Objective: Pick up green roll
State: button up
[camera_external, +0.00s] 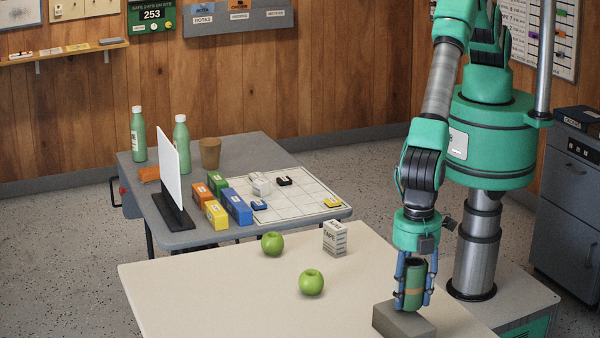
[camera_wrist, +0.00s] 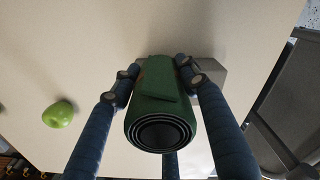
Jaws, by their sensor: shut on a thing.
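The green roll (camera_external: 414,284) is upright between the fingers of my gripper (camera_external: 414,290), above or on a grey block (camera_external: 403,322) near the table's right side. A tan band runs around the roll. In the wrist view the roll (camera_wrist: 163,108) shows its coiled end, and the blue fingers of my gripper (camera_wrist: 160,82) close on it from both sides. My gripper is shut on the roll. I cannot tell whether the roll's lower end touches the block (camera_wrist: 211,72).
Two green apples (camera_external: 272,243) (camera_external: 311,282) and a tape box (camera_external: 335,238) stand on the cream table (camera_external: 220,290), left of my gripper. A grey table (camera_external: 245,150) behind holds bottles, colored boxes and a white panel. The cream table's front left is clear.

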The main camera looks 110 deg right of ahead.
aim_at(413, 275)
jog(key=shift+r, duration=0.15)
jog(key=shift+r, duration=1.75)
jog(key=s+d+r, duration=0.1)
jog(key=s+d, duration=0.9)
jog(key=s, duration=0.2)
jog(key=shift+d, duration=0.25)
jog(key=shift+r, duration=0.1)
jog(key=w, duration=0.2)
jog(key=shift+w+a+r, duration=0.1)
jog(key=shift+w+a, duration=0.1)
jog(key=shift+w, duration=0.2)
jog(key=w+a, duration=0.3)
jog(key=w, duration=0.1)
jog(key=w+a+f, duration=0.1)
jog(key=w+a, duration=0.2)
jog(key=w, duration=0.1)
jog(key=w+a, duration=0.4)
jog(key=shift+w+a+f, duration=0.1)
jog(key=shift+w+f, duration=0.1)
jog(key=shift+f, duration=0.05)
